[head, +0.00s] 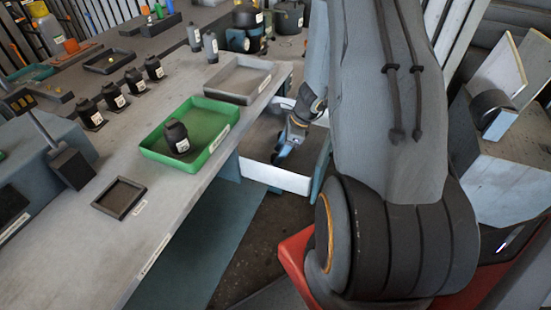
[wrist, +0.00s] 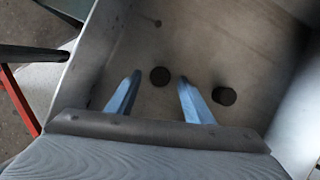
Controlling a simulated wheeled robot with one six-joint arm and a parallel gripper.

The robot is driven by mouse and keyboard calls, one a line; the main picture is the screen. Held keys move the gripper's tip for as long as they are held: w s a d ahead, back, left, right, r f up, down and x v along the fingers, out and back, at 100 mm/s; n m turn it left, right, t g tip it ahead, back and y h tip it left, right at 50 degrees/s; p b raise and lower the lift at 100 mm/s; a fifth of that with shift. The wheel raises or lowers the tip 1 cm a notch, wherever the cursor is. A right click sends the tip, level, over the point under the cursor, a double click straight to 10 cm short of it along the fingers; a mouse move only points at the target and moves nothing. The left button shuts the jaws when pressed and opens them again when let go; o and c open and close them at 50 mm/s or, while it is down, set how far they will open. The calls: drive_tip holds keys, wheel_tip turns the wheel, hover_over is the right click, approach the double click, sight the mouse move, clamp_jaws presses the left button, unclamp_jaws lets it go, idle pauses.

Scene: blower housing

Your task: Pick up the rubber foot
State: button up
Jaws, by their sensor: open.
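Two small dark round discs that look like rubber feet lie on the floor of the open drawer in the wrist view. One rubber foot (wrist: 160,76) appears between my fingertips; the other rubber foot (wrist: 224,96) is to the right, outside the right finger. My gripper (wrist: 160,78) is open, with its two blue fingers pointing down into the drawer (wrist: 85,60). I cannot tell how high the tips are above the floor. In the head view my gripper (head: 283,152) reaches into the white-fronted drawer (head: 275,178); no foot shows there.
The drawer walls stand close around my gripper. The workbench (head: 165,215) beside it carries a green tray (head: 222,138) with a black housing (head: 175,136), a grey tray (head: 240,80) and a small dark tray (head: 119,197).

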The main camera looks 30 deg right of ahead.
drive_tip(key=shift+w+a+f, duration=0.15)
drive_tip(key=shift+a+f, duration=0.1)
drive_tip(key=shift+f, duration=0.4)
drive_tip(key=c, duration=1.1)
